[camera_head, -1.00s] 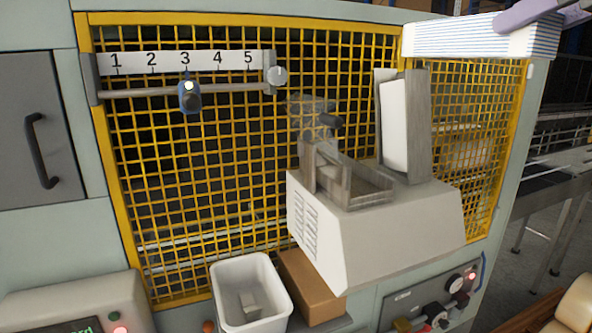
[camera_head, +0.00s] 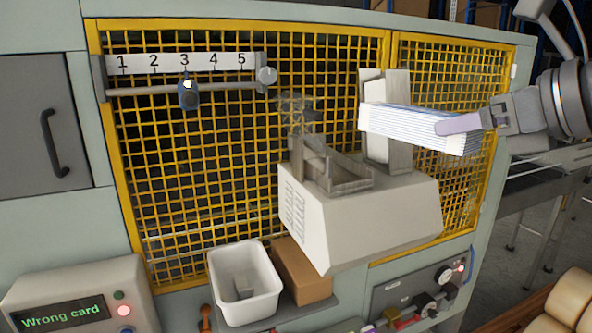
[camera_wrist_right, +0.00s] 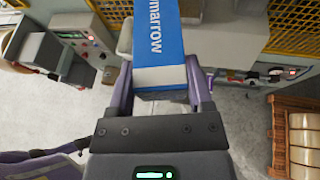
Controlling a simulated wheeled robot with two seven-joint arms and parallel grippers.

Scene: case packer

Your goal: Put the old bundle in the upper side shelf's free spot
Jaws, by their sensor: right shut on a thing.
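My right gripper (camera_head: 462,124) is shut on a flat bundle (camera_head: 415,127) of stacked blue-and-white sheets. The bundle is held in the air, long side roughly level, in front of the mesh guard and the machine's upright grey magazine. In the right wrist view the bundle (camera_wrist_right: 158,45) shows a blue face with white lettering ending in "marrow" and a white end band, between the two purple fingers of the right gripper (camera_wrist_right: 160,90). I cannot identify the upper side shelf or its free spot in these frames. My left gripper is not in the head view.
A beige machine (camera_head: 360,215) with an open tray juts from the yellow mesh guard (camera_head: 200,150). A white bin (camera_head: 245,283) and brown box (camera_head: 302,272) sit below. A display (camera_head: 62,313) reads "Wrong card". Rolls (camera_head: 570,300) lie at lower right.

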